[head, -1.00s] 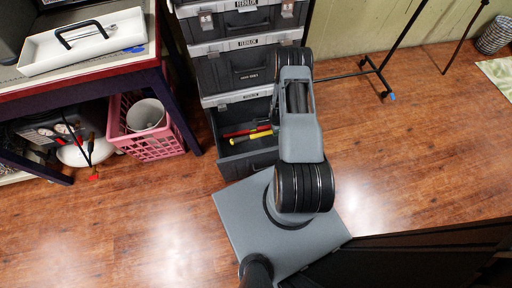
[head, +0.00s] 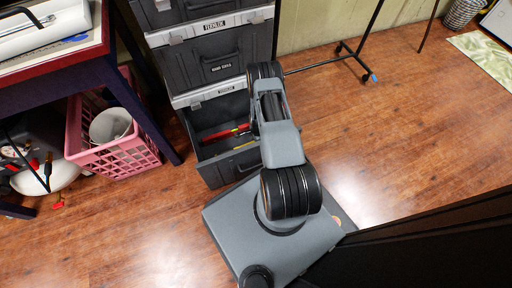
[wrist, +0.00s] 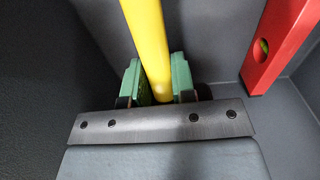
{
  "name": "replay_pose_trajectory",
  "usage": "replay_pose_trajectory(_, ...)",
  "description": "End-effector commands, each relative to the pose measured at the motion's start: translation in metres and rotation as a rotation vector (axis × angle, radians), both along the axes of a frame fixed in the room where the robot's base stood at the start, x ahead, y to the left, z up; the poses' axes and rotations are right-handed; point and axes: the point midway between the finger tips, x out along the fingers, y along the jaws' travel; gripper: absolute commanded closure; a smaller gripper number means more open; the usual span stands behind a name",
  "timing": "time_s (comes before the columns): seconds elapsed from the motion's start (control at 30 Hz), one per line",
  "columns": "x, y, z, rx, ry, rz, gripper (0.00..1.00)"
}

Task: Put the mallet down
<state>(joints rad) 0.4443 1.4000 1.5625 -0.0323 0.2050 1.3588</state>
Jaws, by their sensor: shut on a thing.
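The mallet shows as a yellow handle (wrist: 148,40) in the wrist view; its head is out of sight. My gripper (wrist: 156,78) has its two green fingers shut on this handle. The handle runs up and away from the fingers between grey drawer walls. In the head view my arm hides most of the gripper, which is at the open bottom drawer (head: 230,167) of the grey tool chest. I cannot tell whether the mallet touches the drawer floor.
A red level (wrist: 278,42) lies in the drawer to the right of the handle; it also shows in the head view (head: 222,135). A pink crate (head: 125,160) with a white bucket (head: 110,126) stands left of the chest. The floor (head: 370,150) to the right is clear.

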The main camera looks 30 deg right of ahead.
Motion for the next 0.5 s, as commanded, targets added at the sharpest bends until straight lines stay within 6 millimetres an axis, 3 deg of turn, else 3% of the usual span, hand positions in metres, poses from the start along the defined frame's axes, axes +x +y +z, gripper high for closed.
replay_pose_trajectory(0.03,0.0,0.0,-0.012,0.0,0.0,0.0,1.0)
replay_pose_trajectory(0.27,0.0,0.0,-0.027,0.0,-0.001,0.0,1.0)
replay_pose_trajectory(0.5,0.0,0.0,-0.056,0.0,-0.001,0.0,1.0)
